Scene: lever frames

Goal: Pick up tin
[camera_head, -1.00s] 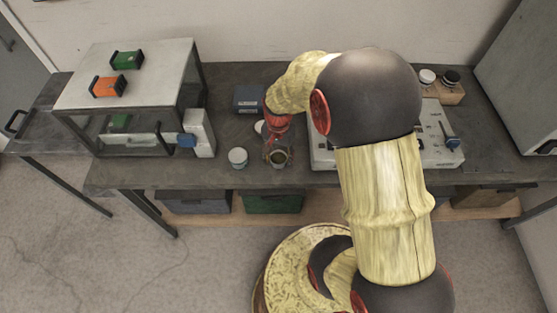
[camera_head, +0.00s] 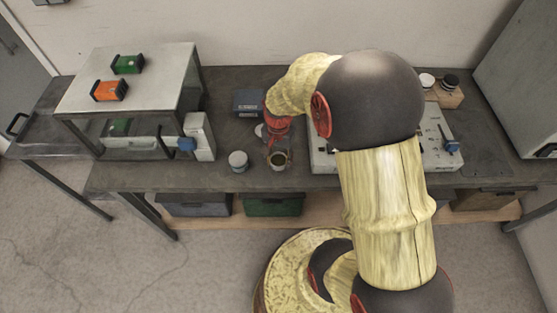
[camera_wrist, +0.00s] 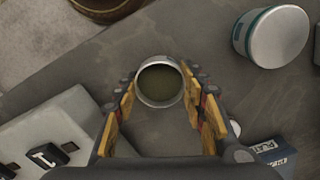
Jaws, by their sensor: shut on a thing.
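The tin (camera_wrist: 146,97) is a small round metal can with an open top and a dull greenish inside. It sits upright between the fingertips of my gripper (camera_wrist: 161,88) in the wrist view. The yellow-padded fingers are shut on it, one on each side. In the head view the tin (camera_head: 279,160) shows near the front edge of the bench, below my red gripper (camera_head: 277,137). I cannot tell whether its base still touches the bench.
A white tub with a blue-green band (camera_wrist: 272,36) stands to the tin's left in the head view (camera_head: 238,162). A switch panel (camera_head: 440,135) lies to the right. A dark blue box (camera_head: 248,101) is behind.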

